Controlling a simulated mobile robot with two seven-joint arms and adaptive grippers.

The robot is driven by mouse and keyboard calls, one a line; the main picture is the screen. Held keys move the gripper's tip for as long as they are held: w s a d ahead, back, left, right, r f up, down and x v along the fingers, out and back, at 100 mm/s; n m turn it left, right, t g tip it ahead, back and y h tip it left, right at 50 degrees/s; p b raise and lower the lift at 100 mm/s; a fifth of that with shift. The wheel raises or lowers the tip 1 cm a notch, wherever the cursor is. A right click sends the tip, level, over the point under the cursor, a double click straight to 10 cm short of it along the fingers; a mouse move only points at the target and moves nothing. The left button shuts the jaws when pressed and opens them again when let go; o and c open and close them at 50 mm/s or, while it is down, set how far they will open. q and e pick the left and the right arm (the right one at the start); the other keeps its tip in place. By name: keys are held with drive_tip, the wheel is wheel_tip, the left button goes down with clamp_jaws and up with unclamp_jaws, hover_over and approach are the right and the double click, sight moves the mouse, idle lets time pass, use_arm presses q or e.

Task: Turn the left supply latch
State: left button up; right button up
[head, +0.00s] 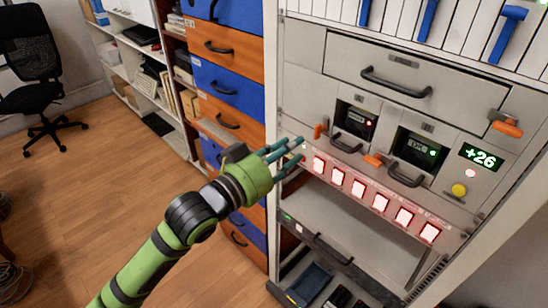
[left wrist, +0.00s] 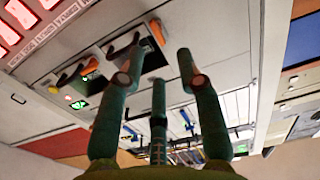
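The left supply latch (head: 320,129) is a small orange handle on the grey rack front, left of the left supply unit (head: 356,119) with its small dark display and red light. It also shows in the left wrist view (left wrist: 157,32), beyond the fingertips. My left gripper (head: 295,151) is left of and slightly below this latch in the head view, near the rack's left edge. Its three fingers are spread and empty in the left wrist view (left wrist: 155,70). I see no contact with the latch. My right gripper is in neither view.
A second orange latch (head: 374,160) sits beside the right supply unit (head: 420,148), which has a green light. A row of lit red panels (head: 380,203) runs below. A "+26" display (head: 480,157) and yellow button (head: 459,190) are at right. Blue and orange drawers (head: 226,80) stand left.

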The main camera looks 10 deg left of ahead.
use_arm(q)
drive_tip(key=v, duration=0.4)
drive_tip(key=shift+s+r, duration=0.1)
